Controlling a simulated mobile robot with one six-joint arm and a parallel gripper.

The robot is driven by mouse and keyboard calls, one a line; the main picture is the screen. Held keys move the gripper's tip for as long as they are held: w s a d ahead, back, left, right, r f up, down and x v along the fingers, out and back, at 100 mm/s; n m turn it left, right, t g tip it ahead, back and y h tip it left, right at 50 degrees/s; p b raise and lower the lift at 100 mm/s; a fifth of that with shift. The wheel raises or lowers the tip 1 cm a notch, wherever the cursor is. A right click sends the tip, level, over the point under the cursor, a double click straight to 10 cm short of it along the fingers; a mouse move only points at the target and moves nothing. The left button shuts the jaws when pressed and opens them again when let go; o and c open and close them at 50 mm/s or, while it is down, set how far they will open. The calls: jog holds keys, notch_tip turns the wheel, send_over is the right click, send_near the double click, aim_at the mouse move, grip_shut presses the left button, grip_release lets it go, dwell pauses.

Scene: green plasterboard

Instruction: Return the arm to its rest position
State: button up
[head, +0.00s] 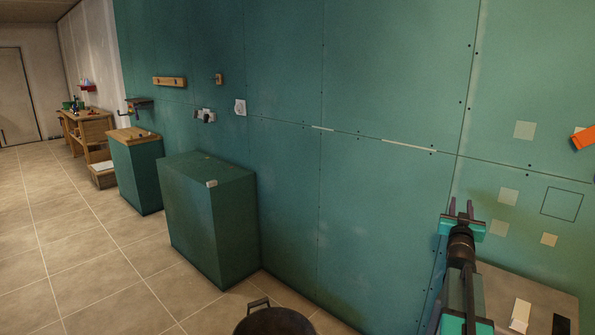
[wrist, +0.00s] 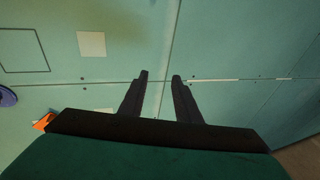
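My gripper (head: 461,207) is at the lower right of the head view, raised in front of the green plasterboard wall (head: 390,80). Its two dark fingers point up and stand apart, with nothing between them. In the wrist view my gripper (wrist: 159,75) also shows a clear gap between its fingertips, with only the wall and its seams behind. The rest of my arm runs down to the bottom edge of the head view.
A grey-topped surface (head: 545,298) stands at the lower right, beside my arm. An orange object (head: 584,138) is at the right edge. A green cabinet (head: 208,220) and a dark bucket (head: 274,321) stand left. The tiled floor (head: 60,250) is clear.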

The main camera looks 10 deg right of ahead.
jog(key=w+a+f+n+g+y, duration=0.1)
jog(key=w+a+f+n+y, duration=0.15)
jog(key=a+f, duration=0.9)
jog(key=w+a+f+n+g+y, duration=0.1)
jog(key=w+a+f+y, duration=0.3)
jog(key=a+f, duration=0.8)
jog(key=s+a+f+n+g+y, duration=0.1)
jog(key=s+a+f, duration=0.1)
jog(key=a+f, duration=0.45)
jog(key=s+a+f+g+y, duration=0.15)
jog(key=a+f, duration=0.25)
jog(key=f, duration=0.6)
jog(key=s+a+f+n+g+y, duration=0.1)
jog(key=s+a+f+g, duration=0.15)
jog(key=a+f, duration=0.4)
jog(key=s+a+f+n+g+y, duration=0.1)
jog(key=s+a+f+g, duration=0.1)
jog(key=s+a+f, duration=0.35)
jog(key=s+a+f+g, duration=0.2)
jog(key=s+a+f, duration=0.1)
jog(key=s+f, duration=0.55)
jog(key=s+a+f+n+g+y, duration=0.15)
jog(key=s+a+f, duration=0.3)
jog(key=s, duration=0.55)
jog(key=s+a+g, duration=0.1)
jog(key=s+g, duration=0.7)
jog(key=s, duration=1.3)
